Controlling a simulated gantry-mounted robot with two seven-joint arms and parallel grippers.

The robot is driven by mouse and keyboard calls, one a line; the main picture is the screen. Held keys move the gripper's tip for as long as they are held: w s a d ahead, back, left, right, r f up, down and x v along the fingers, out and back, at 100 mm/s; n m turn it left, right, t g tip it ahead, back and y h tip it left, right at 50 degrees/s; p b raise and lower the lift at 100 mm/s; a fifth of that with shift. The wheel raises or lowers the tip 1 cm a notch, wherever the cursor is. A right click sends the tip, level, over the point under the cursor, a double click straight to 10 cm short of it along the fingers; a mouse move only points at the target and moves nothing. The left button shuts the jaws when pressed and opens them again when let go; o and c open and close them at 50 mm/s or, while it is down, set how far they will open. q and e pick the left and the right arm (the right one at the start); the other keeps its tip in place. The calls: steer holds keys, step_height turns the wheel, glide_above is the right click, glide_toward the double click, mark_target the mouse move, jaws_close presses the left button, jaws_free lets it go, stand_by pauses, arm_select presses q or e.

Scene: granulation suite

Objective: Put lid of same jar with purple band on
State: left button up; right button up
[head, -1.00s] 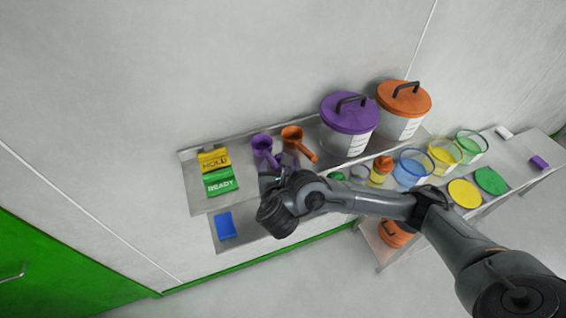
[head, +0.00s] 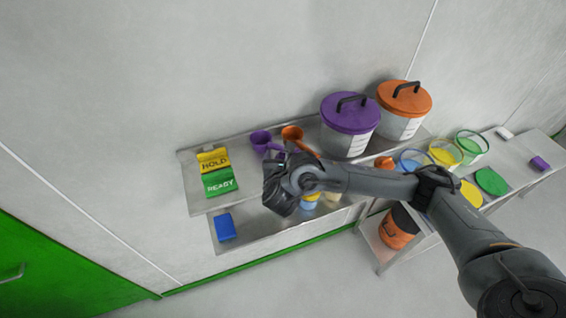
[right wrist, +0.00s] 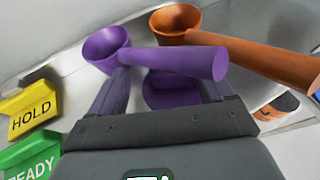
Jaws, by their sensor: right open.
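A purple-lidded drum (head: 350,112) stands on the shelf in the head view. A purple scoop (head: 260,140) lies to its left; it also shows in the right wrist view (right wrist: 105,48), its handle crossing just ahead of my fingers. My right gripper (right wrist: 165,88) is open. A purple, rounded piece (right wrist: 160,98) shows between its fingers below the handle; I cannot tell whether it is a lid. In the head view my right gripper (head: 277,170) is at the shelf's front, its fingers mostly hidden by my wrist. No jar with a purple band is clearly visible. My left gripper is out of view.
An orange scoop (head: 292,134) is beside the purple one. HOLD (head: 213,159) and READY (head: 219,182) signs stand left. An orange-lidded drum (head: 404,100) stands right. A yellow-rimmed tub (head: 445,152) and a green disc (head: 490,181) are on the right bench. My forearm covers several small items.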

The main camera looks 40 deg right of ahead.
steer(key=c, duration=1.2)
